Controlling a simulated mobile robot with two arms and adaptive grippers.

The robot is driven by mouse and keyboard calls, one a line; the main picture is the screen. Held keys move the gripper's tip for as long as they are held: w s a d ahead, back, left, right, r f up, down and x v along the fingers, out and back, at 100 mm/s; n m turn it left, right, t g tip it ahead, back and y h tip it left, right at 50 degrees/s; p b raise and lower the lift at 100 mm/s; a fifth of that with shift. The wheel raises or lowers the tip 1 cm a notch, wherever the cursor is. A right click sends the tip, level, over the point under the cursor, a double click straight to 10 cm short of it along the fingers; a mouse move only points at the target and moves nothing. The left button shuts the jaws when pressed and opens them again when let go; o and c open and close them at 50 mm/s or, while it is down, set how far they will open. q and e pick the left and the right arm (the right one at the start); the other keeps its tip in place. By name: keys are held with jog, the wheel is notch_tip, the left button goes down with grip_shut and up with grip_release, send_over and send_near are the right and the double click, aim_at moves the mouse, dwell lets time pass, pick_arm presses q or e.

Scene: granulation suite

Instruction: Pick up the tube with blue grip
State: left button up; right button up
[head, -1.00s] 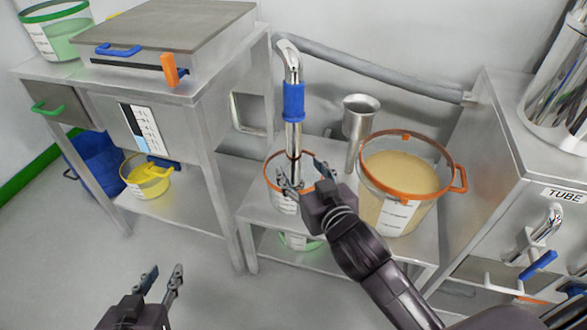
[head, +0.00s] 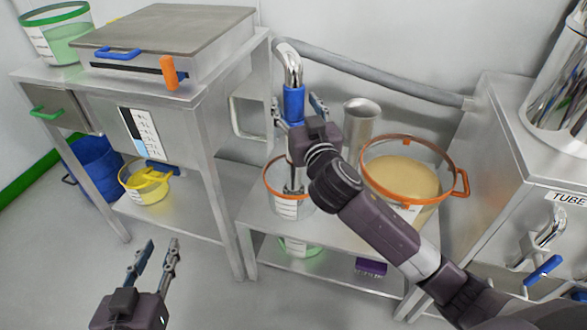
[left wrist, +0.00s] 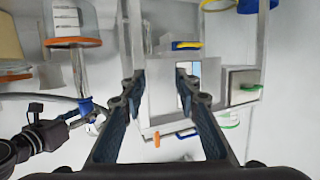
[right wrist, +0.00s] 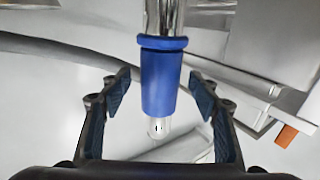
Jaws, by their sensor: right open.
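The metal tube (head: 292,66) with a blue grip (head: 293,103) stands upright with its lower end in an orange-rimmed container (head: 285,207) on a low steel table. A grey hose joins its bent top. My right gripper (head: 297,108) is open at the height of the blue grip, partly hiding it in the head view. In the right wrist view the blue grip (right wrist: 161,80) appears between the two open fingers, with gaps on both sides. My left gripper (head: 157,254) is open and empty over the floor at the lower left.
A larger orange-rimmed bucket of tan powder (head: 405,175) and a metal cup (head: 360,124) stand right of the tube. A steel bench (head: 195,95) is to the left, a steel cabinet (head: 510,140) to the right. The grey hose (head: 385,78) runs along the wall.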

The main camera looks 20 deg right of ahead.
jog(key=shift+w+d, duration=0.1)
jog(key=shift+w, duration=0.9)
pick_arm(q)
jog(key=shift+w+d+r+t+h, duration=0.15)
jog(key=shift+w+r+t, duration=0.1)
jog(key=shift+r, duration=0.25)
jog(key=shift+w+d+r+t+h, duration=0.15)
jog(key=shift+r+t, duration=0.1)
jog(key=shift+r, duration=0.2)
pick_arm(e)
grip_shut()
pick_arm(q)
jog(key=shift+a, duration=0.1)
pick_arm(e)
jog(key=shift+r, duration=0.1)
